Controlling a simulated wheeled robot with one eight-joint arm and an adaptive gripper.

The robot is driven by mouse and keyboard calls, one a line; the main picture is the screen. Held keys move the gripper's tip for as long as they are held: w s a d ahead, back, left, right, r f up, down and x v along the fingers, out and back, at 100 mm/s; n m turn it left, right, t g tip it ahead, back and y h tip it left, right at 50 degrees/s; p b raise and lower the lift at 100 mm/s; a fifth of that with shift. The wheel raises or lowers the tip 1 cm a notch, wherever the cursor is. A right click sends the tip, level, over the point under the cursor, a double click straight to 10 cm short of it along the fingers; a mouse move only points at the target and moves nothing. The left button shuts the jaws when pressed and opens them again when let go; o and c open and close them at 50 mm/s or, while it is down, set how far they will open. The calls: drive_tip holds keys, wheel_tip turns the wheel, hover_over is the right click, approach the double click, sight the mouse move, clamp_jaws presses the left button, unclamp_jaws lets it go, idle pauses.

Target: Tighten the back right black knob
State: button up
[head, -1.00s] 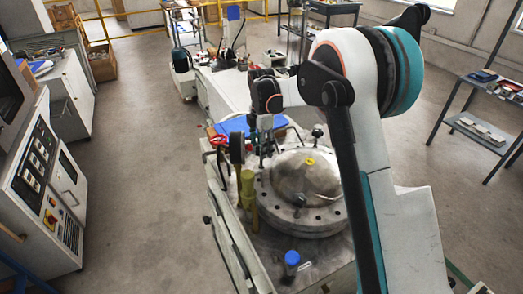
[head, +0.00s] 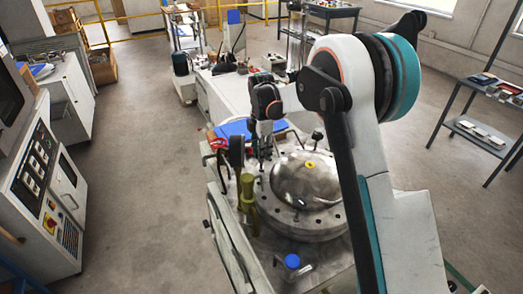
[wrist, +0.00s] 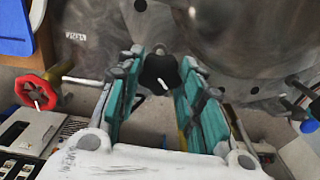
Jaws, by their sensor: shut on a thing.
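My gripper (wrist: 160,78) has its two teal-padded fingers on either side of a black lobed knob (wrist: 158,70) with a pale pin at its middle, and is shut on it. In the head view my gripper (head: 263,152) points down at the back left of the domed steel vessel (head: 305,178). The held knob is hidden there by the fingers. Another black knob (head: 318,134) stands at the back of the vessel, right of my gripper, and is free.
A red handwheel (wrist: 38,90) is to the left in the wrist view. A blue-capped item (head: 292,262) and an olive cylinder (head: 247,190) stand near the vessel. A blue sheet (head: 232,129) lies behind. A control cabinet (head: 45,165) is far left, across clear floor.

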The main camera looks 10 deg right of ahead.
drive_tip(key=m+p, duration=0.1)
drive_tip(key=m, duration=0.3)
drive_tip(key=shift+r, duration=0.1)
drive_tip(key=m+p, duration=0.1)
drive_tip(key=m, duration=0.3)
drive_tip(key=shift+m, duration=0.4)
drive_tip(key=m+p, duration=0.1)
drive_tip(key=m, duration=0.3)
drive_tip(key=shift+m, duration=0.3)
drive_tip(key=shift+m+p, duration=0.35)
drive_tip(key=shift+m, duration=1.65)
drive_tip(key=o, duration=1.1)
